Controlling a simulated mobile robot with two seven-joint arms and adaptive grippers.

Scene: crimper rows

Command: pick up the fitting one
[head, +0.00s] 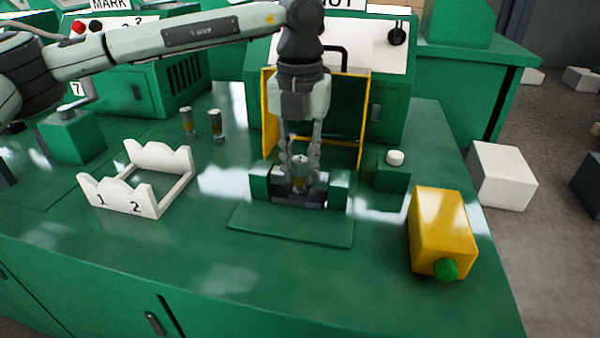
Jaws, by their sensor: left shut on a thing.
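My left gripper (299,165) points straight down in the middle of the bench. It is shut on a small fitting (298,181) with a pale top and a brass-coloured body. The fitting is at a dark clamp (285,192) with green blocks on both sides, on a green base plate (290,226). The gripper's fingers partly hide it, and I cannot tell whether it is seated or lifted slightly. Two similar fittings, one (188,123) and another (217,126), stand upright at the back left. My right gripper is not in view.
A white cradle (149,206) marked 1 and 2 stands empty at the left. A yellow frame (366,115) stands behind the clamp. A green block with a white button (395,157) and a yellow box with a green knob (441,228) are at the right. The front bench is clear.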

